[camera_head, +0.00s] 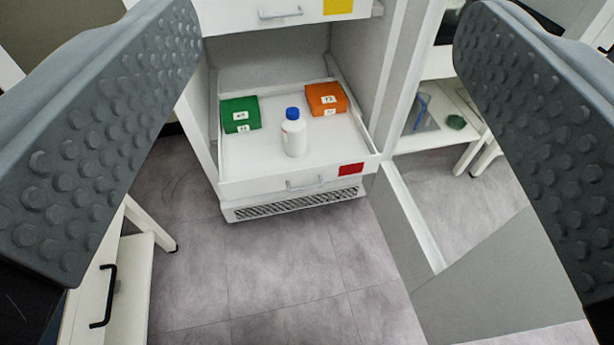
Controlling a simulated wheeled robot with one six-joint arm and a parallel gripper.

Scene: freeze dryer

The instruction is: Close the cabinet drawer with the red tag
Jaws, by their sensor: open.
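The drawer with the red tag (300,182) is pulled out near the bottom of the white cabinet. Its red tag (351,169) is at the right end of the front, and a pale handle (304,184) is at the middle. Inside stand a white bottle with a blue cap (294,136), a green box (240,114) and an orange box (326,98). My gripper (325,130) is open, its two grey padded fingers wide apart at the picture's left and right. It holds nothing. The drawer shows between the fingers, farther off, and neither finger appears to touch it.
A drawer with a yellow tag (339,6) is above and looks shut. The cabinet's open door (416,225) stands on the right. A white unit with a black handle (104,296) is at lower left. Bare grey floor (262,275) lies in front of the drawer.

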